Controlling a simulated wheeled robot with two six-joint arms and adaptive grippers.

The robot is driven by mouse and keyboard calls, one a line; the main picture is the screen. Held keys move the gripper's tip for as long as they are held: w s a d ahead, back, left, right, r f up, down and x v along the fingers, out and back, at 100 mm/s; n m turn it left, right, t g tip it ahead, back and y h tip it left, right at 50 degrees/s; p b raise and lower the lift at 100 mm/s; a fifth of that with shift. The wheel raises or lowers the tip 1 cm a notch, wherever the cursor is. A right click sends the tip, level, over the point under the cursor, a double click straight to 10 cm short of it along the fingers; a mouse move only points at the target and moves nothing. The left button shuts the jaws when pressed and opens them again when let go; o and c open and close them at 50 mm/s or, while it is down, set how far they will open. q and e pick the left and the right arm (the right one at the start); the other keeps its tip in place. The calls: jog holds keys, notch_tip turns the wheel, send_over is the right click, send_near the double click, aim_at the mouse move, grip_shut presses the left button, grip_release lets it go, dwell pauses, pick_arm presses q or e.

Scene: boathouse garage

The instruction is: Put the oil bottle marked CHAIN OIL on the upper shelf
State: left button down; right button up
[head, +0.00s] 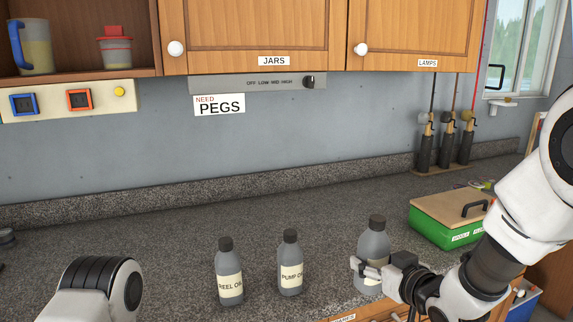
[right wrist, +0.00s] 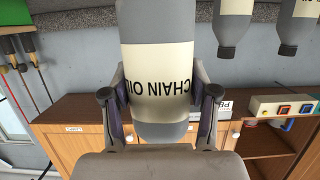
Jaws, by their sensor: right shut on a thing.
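The CHAIN OIL bottle (head: 373,240) is a grey bottle with a dark cap, upright at the counter's front right. Its label (right wrist: 160,82) reads CHAIN OIL, upside down in the right wrist view. My right gripper (head: 370,268) is shut on this bottle, with one finger on each side of it in the right wrist view (right wrist: 160,110). Whether the bottle's base touches the counter is hidden. The open upper shelf (head: 90,74) is at the top left, left of the JARS cabinet. Of my left arm only a link shows at the lower left; its gripper is out of view.
The REEL OIL bottle (head: 229,270) and PUMP OIL bottle (head: 290,262) stand on the counter (head: 170,235) to the left. A green box (head: 440,225) is at right. A blue-handled jug (head: 34,48) and a red-lidded container (head: 116,50) occupy the shelf, with a gap between.

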jog(key=s+a+f+m+h, duration=0.1)
jog(key=s+f, duration=0.2)
jog(key=f, duration=0.7)
jog(key=s+f+m+h, duration=0.1)
jog(key=s+f, duration=0.1)
jog(key=f, duration=0.9)
notch_tip(320, 180, up, 4)
jog(key=d+f+m+h, duration=0.1)
jog(key=d+m+h, duration=0.1)
jog(key=d+h, duration=0.1)
jog(key=s+f, duration=0.4)
jog(key=shift+f+t, duration=0.2)
jog(key=shift+t, duration=0.2)
jog(key=shift+s+f, duration=0.1)
